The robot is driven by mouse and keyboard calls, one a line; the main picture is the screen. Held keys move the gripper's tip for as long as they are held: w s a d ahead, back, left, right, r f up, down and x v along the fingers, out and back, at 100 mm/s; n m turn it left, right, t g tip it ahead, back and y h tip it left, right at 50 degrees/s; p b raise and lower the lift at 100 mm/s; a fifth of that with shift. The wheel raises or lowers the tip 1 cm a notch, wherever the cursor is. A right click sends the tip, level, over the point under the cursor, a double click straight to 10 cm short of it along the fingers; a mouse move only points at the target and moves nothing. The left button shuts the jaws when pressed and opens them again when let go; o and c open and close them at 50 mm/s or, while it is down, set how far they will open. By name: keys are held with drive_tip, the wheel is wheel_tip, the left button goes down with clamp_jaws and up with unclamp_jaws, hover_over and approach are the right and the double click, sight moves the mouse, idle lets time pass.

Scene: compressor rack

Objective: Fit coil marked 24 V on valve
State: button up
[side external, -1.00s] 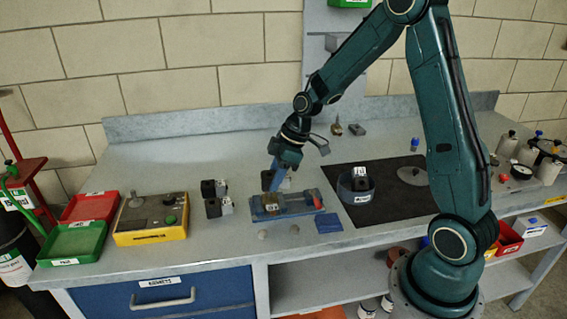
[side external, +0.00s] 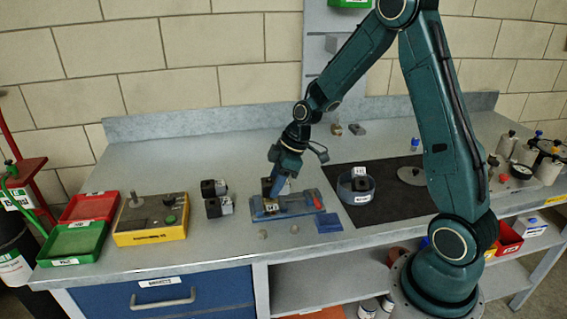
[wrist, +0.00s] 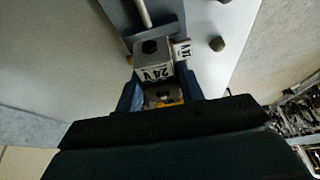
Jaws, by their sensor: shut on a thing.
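My gripper (side external: 272,188) is low over the blue fixture (side external: 310,206) at the middle of the bench. It is shut on a dark coil (side external: 267,186). In the wrist view the coil marked 24 V (wrist: 152,68) is between the blue fingers, with a dark opening on its top. A second small white tag (wrist: 182,49) is just right of it. Yellow metal (wrist: 163,103), probably the valve, shows below the coil's labelled face. The valve is mostly hidden in the side view. I cannot tell whether the coil is seated on it.
Two more dark coils (side external: 215,198) stand left of the fixture. Further left are a yellow tester box (side external: 152,236), a red tray (side external: 88,207) and a green tray (side external: 72,243). A blue pad (side external: 328,223) lies in front, and a labelled round dish (side external: 357,190) stands right.

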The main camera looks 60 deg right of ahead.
drive_tip(key=shift+f, duration=0.3)
drive_tip(key=o, duration=1.6)
drive_tip(key=shift+r, duration=3.5)
drive_tip(key=shift+s+r, duration=0.1)
drive_tip(key=shift+r, duration=0.05)
